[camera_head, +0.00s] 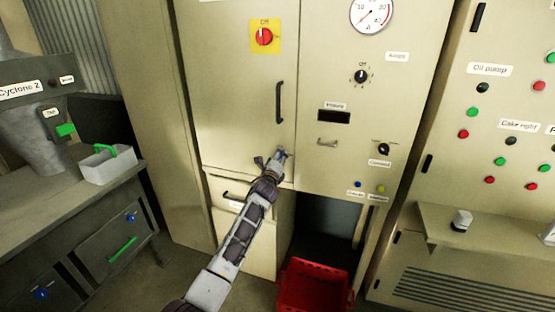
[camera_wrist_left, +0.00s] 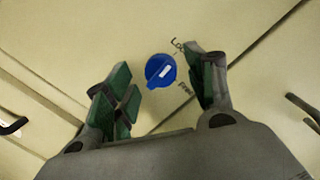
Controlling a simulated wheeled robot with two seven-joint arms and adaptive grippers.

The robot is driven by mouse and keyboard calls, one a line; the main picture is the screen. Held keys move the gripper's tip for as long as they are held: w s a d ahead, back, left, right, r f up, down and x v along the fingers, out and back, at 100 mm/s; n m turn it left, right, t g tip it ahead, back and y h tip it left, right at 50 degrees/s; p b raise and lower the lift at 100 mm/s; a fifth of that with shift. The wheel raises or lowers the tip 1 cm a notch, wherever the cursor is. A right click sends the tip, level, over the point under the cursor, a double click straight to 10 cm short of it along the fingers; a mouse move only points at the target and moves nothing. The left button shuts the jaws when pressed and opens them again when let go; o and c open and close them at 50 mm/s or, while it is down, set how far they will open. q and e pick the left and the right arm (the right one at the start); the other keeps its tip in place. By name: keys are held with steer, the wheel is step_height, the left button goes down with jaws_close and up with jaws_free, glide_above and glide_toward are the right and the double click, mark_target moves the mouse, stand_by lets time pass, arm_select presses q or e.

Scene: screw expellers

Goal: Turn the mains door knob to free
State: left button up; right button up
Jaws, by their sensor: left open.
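The mains door knob (camera_wrist_left: 160,71) is a round blue knob on the beige cabinet door, with a white mark on its face. Beside it are a label starting "Loc" (camera_wrist_left: 177,45) and a "Free" label (camera_wrist_left: 185,88). The mark slants toward the upper right; I cannot tell exactly which label it points at. My left gripper (camera_head: 270,160) is at the lower right part of the door (camera_head: 232,110). In the left wrist view its green-padded fingers (camera_wrist_left: 162,87) are spread, one on each side of the knob in the picture. I see no contact with it.
A black door handle (camera_head: 279,102) is above my gripper. A red switch on a yellow plate (camera_head: 264,37) reads "Off". A panel with a gauge (camera_head: 372,14) and small knobs is on the right. A red crate (camera_head: 312,285) stands below, and a workbench (camera_head: 60,190) is on the left.

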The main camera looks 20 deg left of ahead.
arm_select(q)
steer(key=shift+w, duration=0.4)
jaws_close()
